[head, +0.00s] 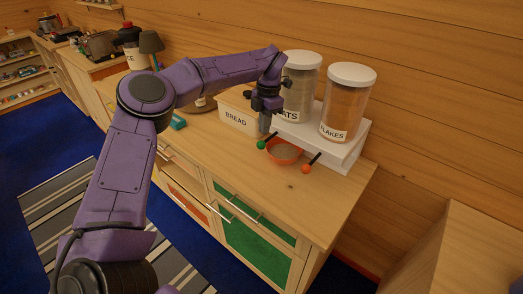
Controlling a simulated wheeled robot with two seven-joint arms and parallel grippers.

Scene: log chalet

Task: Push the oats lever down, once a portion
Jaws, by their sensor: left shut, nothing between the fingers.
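The jar labelled as oats (298,87), its label partly hidden by my left gripper, stands on a white dispenser stand (350,156). The oats lever, a black rod with a green knob (261,145), sticks out from the stand's front below this jar. My left gripper (265,129) is shut and empty, pointing down just above the green knob; I cannot tell whether they touch. An orange bowl (284,159) stands in front of the stand, with pale contents in it. My right gripper is not in view.
The flakes jar (348,100) stands to the right, with an orange-knobbed lever (306,169) below it. The wooden counter (260,188) is clear in front of the bowl.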

